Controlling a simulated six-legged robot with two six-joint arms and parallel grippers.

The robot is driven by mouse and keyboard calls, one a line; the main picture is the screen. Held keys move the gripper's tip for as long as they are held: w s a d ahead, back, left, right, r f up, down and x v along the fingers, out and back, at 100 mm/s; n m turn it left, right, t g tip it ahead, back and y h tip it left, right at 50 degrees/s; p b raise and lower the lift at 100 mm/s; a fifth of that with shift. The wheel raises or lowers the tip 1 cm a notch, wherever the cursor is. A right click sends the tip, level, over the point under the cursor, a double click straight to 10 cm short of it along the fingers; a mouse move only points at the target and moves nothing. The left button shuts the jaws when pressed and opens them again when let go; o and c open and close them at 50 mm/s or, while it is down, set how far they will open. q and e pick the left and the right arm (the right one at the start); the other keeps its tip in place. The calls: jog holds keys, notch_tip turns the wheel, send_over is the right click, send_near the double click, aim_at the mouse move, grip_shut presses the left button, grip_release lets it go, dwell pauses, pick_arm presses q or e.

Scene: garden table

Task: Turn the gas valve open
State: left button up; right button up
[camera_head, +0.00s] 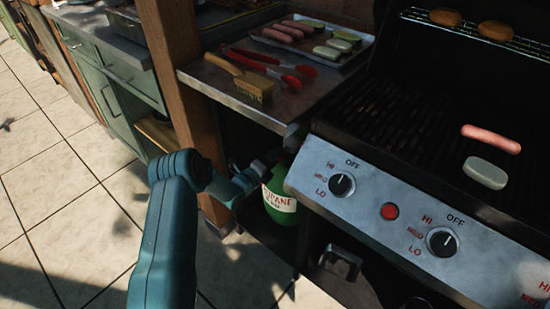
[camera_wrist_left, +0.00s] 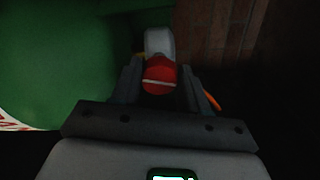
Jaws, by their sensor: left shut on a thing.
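The green propane tank (camera_head: 282,196) stands in the open space under the grill's side shelf, its label partly visible. In the left wrist view the tank (camera_wrist_left: 60,60) fills the left side. A red valve knob (camera_wrist_left: 159,77) with a pale grey end sits between the fingers of my left gripper (camera_wrist_left: 160,88), which is shut on it. In the head view my left gripper (camera_head: 275,157) reaches in at the tank's top, and the knob cannot be made out there. My right gripper is not in view.
The grill's control panel (camera_head: 385,215) is just right of the tank, with black burner knobs. The side shelf (camera_head: 215,83) above holds a brush (camera_head: 250,84), red tongs (camera_head: 275,67) and a food tray (camera_head: 318,57). A wooden post (camera_head: 172,70) stands left. An orange hose (camera_wrist_left: 212,103) shows beside the fingers.

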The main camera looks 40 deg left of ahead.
pick_arm(q)
jog(key=shift+f+n, duration=0.1)
jog(key=shift+n, duration=1.5)
jog(key=o, duration=1)
jog(key=shift+s, duration=0.1)
jog(key=s+p, duration=0.1)
jog(key=s, duration=0.4)
jog(key=s+a+p, duration=0.1)
jog(key=s, duration=0.4)
jog(key=s+p, duration=0.1)
jog(key=s, duration=0.5)
jog(key=shift+a, duration=0.15)
